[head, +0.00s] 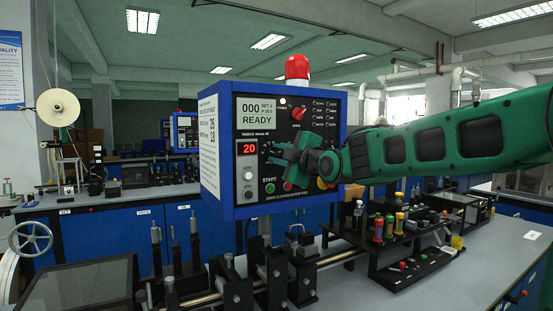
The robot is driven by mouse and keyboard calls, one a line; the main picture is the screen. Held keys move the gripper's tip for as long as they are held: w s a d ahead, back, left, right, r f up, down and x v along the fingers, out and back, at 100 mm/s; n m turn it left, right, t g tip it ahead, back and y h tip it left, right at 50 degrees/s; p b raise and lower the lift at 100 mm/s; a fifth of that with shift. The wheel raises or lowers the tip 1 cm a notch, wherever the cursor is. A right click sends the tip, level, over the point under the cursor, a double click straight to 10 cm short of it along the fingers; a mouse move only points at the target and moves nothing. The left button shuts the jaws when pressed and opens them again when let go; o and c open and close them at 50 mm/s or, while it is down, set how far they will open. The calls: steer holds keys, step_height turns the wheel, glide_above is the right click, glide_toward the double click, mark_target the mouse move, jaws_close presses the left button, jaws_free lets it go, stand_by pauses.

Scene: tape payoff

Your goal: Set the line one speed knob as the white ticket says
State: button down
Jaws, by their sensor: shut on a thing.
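My green gripper (284,155) is at the panel, just right of the number display. Its fingers are shut on what seems to be the speed knob, which they hide. The green START button (270,188) shows below the gripper.
A red knob (298,114) is above my gripper, and a red beacon (297,67) tops the box. A black rack (400,235) with coloured parts stands to the right. Metal rails and clamps (235,290) run in front. The bench (480,260) is clear at right.

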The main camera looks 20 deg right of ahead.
steer(key=m, duration=0.6)
steer(key=shift+f, duration=0.2)
steer(key=shift+m, duration=2.2)
steer(key=shift+r, duration=0.15)
steer(key=c, duration=1.8)
jaws_free()
steer(key=shift+c, duration=0.2)
steer(key=v, duration=1)
steer(key=shift+s, duration=0.35)
steer(key=shift+d, duration=0.1)
